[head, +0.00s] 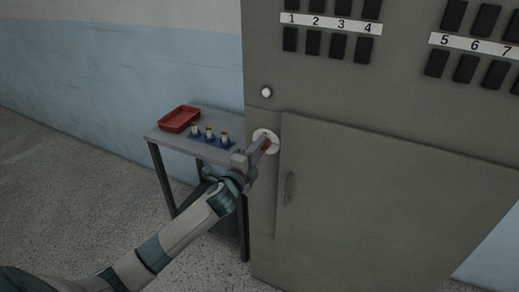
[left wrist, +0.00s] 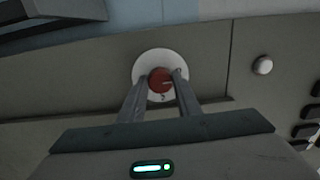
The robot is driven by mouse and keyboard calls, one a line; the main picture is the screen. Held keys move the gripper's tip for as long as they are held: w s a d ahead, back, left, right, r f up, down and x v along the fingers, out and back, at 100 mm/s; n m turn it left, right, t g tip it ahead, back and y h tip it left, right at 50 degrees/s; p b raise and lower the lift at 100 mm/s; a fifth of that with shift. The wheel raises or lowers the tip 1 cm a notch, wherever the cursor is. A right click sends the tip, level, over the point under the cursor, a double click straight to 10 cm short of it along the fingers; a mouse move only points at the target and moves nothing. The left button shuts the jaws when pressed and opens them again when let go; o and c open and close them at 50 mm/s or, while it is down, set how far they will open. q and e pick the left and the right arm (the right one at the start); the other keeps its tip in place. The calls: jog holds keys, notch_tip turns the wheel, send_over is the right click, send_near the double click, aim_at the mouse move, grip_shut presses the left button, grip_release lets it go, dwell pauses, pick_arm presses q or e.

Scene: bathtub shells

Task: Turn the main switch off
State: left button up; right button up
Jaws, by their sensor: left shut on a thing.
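The main switch is a red knob (left wrist: 161,79) on a round white plate (left wrist: 160,54) on the grey cabinet front. In the head view the knob (head: 267,145) sits near the cabinet's left edge, below a white round button. My left gripper (left wrist: 160,84) is shut on the red knob, one finger on each side. In the head view my left gripper (head: 262,144) reaches the knob from the left and hides part of it and its plate. A small pale mark shows on the knob; its exact direction is hard to tell. My right gripper is not in view.
Open floor lies left.

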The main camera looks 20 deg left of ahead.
pick_arm(q)
jog(key=o, duration=1.1)
jog(key=shift+c, duration=0.2)
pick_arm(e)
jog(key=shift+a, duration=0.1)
pick_arm(q)
jog(key=s+b, duration=0.4)
jog(key=s, duration=1.3)
jog(key=shift+s, duration=0.2)
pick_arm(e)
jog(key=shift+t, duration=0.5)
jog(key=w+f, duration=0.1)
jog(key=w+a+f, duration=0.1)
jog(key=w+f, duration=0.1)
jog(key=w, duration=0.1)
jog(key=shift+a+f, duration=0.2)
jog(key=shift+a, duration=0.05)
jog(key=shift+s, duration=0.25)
pick_arm(q)
jog(key=shift+f, duration=0.1)
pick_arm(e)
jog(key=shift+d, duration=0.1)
